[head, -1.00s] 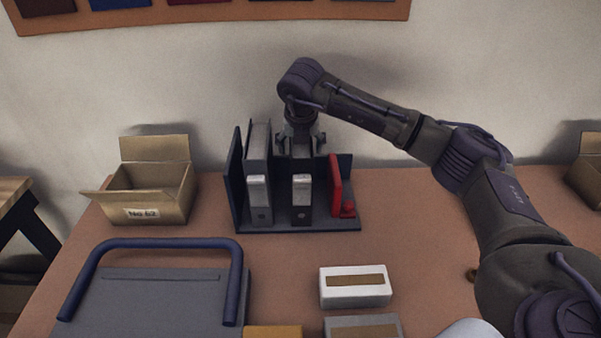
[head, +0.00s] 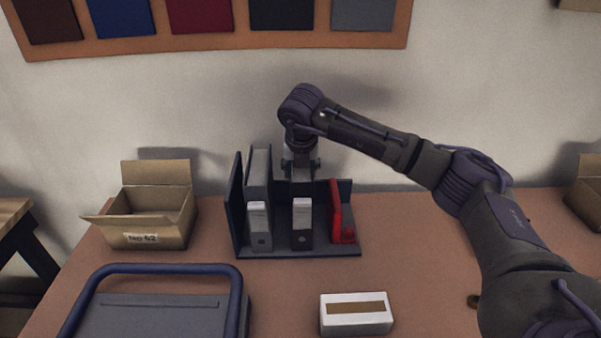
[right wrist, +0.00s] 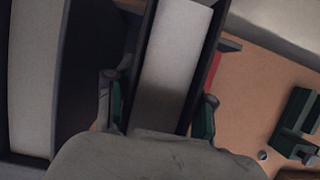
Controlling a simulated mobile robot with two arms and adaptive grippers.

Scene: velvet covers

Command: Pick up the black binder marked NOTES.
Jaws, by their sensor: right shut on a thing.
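The black binder (head: 302,236) stands upright in the dark rack (head: 300,253), with a pale label at the top of its spine. The lettering is too small to read. My right gripper (head: 302,175) reaches down from above and behind it. In the right wrist view the binder's pale page block (right wrist: 172,65) sits between dark covers, and my right gripper (right wrist: 160,112) is shut on it, one finger on each side. The binder's base is at rack level in the head view. My left gripper is not in view.
A white box (head: 356,313) and a blue-handled grey tray (head: 150,315) lie in front.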

